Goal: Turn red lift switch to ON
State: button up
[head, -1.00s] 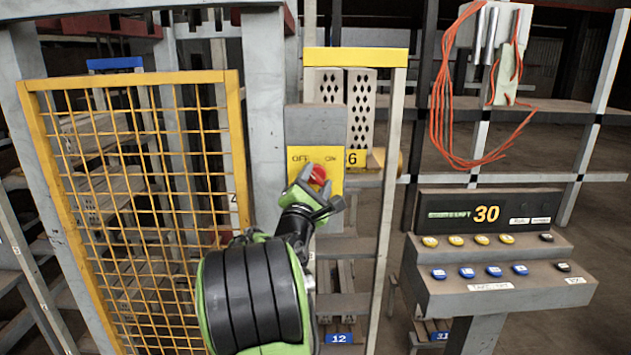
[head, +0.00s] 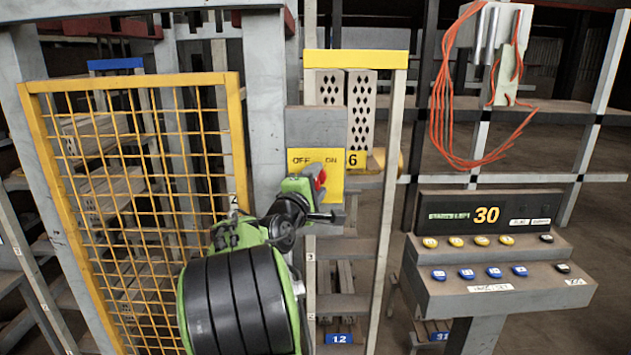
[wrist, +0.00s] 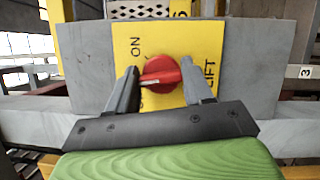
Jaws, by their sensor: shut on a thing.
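The red lift switch (wrist: 160,72) is a round knob on a yellow plate (wrist: 150,35). In the wrist view its raised grip, with a pale mark, lies nearly sideways and points left. The ON label is up and left of it; the OFF label is hidden behind a finger. My gripper (wrist: 161,82) is shut on the red switch, one finger on each side. In the head view my gripper (head: 312,186) covers much of the red switch (head: 320,178), and OFF and ON show above it on the yellow plate (head: 322,158).
A yellow mesh gate (head: 235,130) stands left of the switch post. A control desk (head: 500,280) with several buttons and a display reading 30 stands at right. Orange cables (head: 440,120) hang behind it. Hollow bricks (head: 361,110) stand behind the switch.

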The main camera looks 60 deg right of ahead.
jog(key=m+y+p, duration=0.1)
jog(key=m+y, duration=0.1)
jog(key=m, duration=0.3)
jog(key=m+t+y, duration=0.1)
jog(key=m+y, duration=0.1)
jog(key=m, duration=0.1)
jog(key=shift+m, duration=0.4)
jog(key=shift+f, duration=0.1)
dwell(0.4)
jog(key=o, duration=1)
jog(key=shift+o, duration=0.2)
jog(key=v, duration=1.6)
jog(key=shift+s+d+r, duration=0.15)
jog(key=shift+r, duration=0.1)
